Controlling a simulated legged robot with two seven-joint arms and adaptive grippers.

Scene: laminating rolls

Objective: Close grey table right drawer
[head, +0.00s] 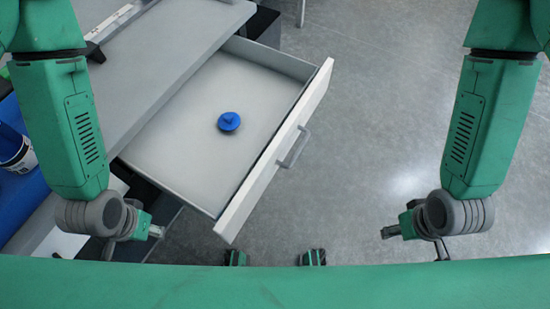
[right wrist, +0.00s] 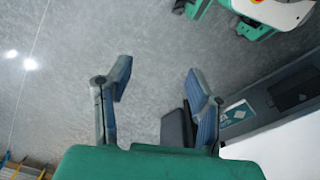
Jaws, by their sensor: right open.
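The grey table (head: 165,45) is at the upper left of the head view. Its drawer (head: 190,140) is pulled out, with a white front panel (head: 275,155) facing right and a grey bar handle (head: 295,147). A round blue object with a knob (head: 229,121) lies inside the drawer. My left gripper (head: 132,240) is at the lower left, left of the drawer front's near end; its fingers appear apart and empty. My right gripper (head: 415,241) is open and empty over the floor, well right of the handle. It also shows open in the right wrist view (right wrist: 160,85).
Bare grey floor (head: 380,120) lies between the drawer front and my right arm. A blue surface with a dark and white container (head: 15,150) is at the left edge. A dark object (head: 95,50) sits on the tabletop near my left arm.

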